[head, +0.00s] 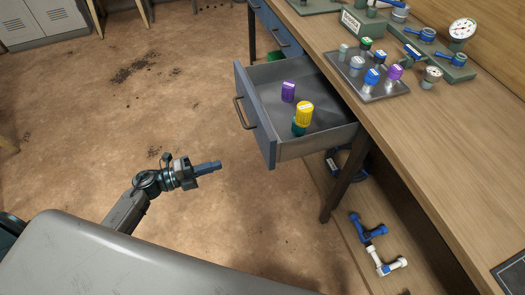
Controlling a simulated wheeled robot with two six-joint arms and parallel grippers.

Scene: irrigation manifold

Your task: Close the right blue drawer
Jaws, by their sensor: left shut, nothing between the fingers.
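The right blue drawer (255,115) stands pulled out from under the workbench, with a dark handle (242,113) on its front. Inside it are a purple item (288,91) and a yellow-capped item (304,112) with a green base. My left gripper (217,165) is shut and empty. In the picture it is left of and below the drawer's front, apart from it. My right gripper is not in view.
The wooden workbench (430,120) carries a metal tray (366,80) of coloured fittings and several valves and gauges. Another drawer (283,36) is farther back. Pipe pieces (375,240) lie on the lower shelf. The floor left of the drawer is clear.

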